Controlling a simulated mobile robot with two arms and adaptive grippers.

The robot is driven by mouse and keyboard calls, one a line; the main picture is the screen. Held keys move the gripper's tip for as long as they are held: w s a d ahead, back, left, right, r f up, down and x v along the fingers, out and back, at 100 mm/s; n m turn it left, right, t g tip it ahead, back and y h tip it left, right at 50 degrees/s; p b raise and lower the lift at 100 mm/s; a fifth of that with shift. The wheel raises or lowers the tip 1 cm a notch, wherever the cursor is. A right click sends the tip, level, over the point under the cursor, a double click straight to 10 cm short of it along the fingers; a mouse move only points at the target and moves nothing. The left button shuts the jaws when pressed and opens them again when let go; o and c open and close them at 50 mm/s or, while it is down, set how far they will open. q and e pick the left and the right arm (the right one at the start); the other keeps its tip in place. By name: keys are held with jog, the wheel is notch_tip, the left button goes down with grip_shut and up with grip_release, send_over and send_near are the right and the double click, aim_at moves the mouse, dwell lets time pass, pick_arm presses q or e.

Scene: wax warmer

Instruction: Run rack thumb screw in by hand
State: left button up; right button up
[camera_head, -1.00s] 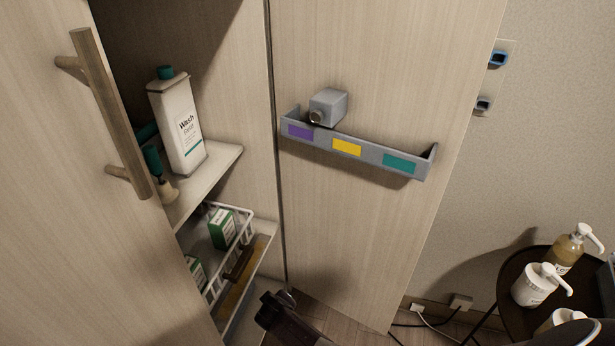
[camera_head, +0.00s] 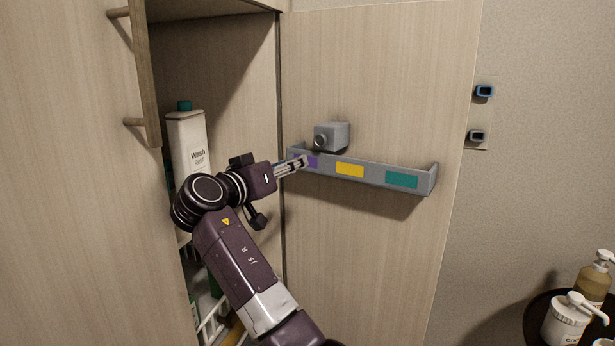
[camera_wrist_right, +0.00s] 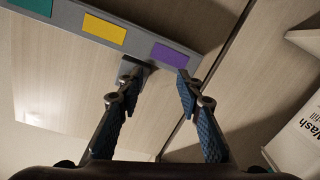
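The grey rack (camera_head: 375,173) is on the pale door panel and has purple, yellow and teal labels. A grey block (camera_head: 337,134) sits at its upper left edge, with a round dark knob (camera_head: 320,141), apparently the thumb screw, on its left side. My right gripper (camera_head: 303,162) is at the rack's left end, by the purple label and a little below the knob. In the right wrist view the rack (camera_wrist_right: 138,38) is upside down and the fingers (camera_wrist_right: 158,82) are spread apart. A small grey part beside the left fingertip is not clear. My left gripper is out of view.
A white wash bottle (camera_head: 187,140) stands in the open cabinet left of my arm. A wooden handle (camera_head: 145,75) juts from the left door. Pump bottles (camera_head: 565,320) stand on a dark round table at lower right. The door below the rack is clear.

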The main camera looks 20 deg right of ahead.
jog(key=m+h, duration=0.1)
jog(key=m, duration=0.1)
send_near(319, 141)
jog(key=shift+g, duration=0.3)
jog(key=shift+r+p+x, duration=0.2)
jog(key=shift+p+x, duration=0.15)
jog(key=shift+x, duration=3.6)
jog(key=shift+w+p, duration=0.25)
jog(key=shift+p, duration=0.1)
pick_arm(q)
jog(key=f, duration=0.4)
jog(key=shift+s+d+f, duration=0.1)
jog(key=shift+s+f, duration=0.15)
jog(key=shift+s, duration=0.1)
pick_arm(e)
jog(key=shift+f, duration=0.1)
jog(key=shift+c, duration=0.5)
